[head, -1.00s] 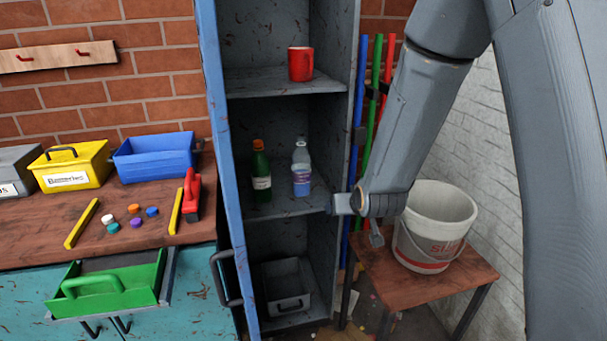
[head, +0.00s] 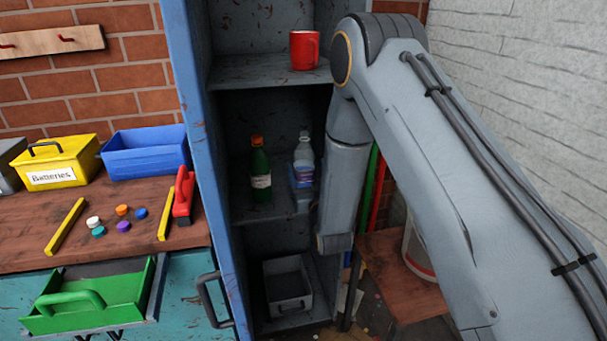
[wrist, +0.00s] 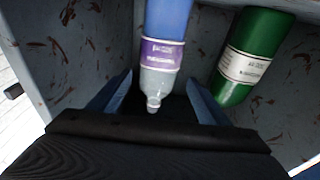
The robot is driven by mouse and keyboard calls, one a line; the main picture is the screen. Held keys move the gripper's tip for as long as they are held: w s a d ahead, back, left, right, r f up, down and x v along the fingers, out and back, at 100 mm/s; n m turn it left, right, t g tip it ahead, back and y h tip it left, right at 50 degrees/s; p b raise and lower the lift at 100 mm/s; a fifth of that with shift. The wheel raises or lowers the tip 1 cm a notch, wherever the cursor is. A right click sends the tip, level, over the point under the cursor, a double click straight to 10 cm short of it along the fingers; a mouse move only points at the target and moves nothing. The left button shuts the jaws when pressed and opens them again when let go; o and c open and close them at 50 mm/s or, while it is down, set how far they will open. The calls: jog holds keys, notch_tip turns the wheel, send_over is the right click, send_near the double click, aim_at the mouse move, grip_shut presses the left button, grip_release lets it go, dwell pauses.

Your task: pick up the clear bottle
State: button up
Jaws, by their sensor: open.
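The clear bottle (head: 304,150) stands upright on the middle shelf of the cabinet, just right of the green bottle (head: 261,172). My arm reaches in from the right, and a small grey-blue part of my gripper seems to cover the bottle's lower part. In the wrist view my gripper (wrist: 160,78) is open, with a finger on each side of the clear bottle (wrist: 160,68). The bottle has a purple and white label and shows cap-down there. I cannot tell whether the fingers touch it. The green bottle (wrist: 250,55) is close beside the right finger in that view.
The blue cabinet side (head: 190,130) bounds the shelf on the left. A red mug (head: 305,50) stands on the shelf above, and a grey bin (head: 287,285) sits below. A white bucket (head: 415,250) on a small table (head: 385,265) is partly behind my arm.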

aim_at(307, 164)
jog(key=p+x, duration=0.1)
jog(key=x, duration=0.3)
jog(key=shift+w+d+r, duration=0.15)
jog(key=shift+w, duration=0.5)
jog(key=shift+r, duration=0.1)
jog(key=c, duration=1.7)
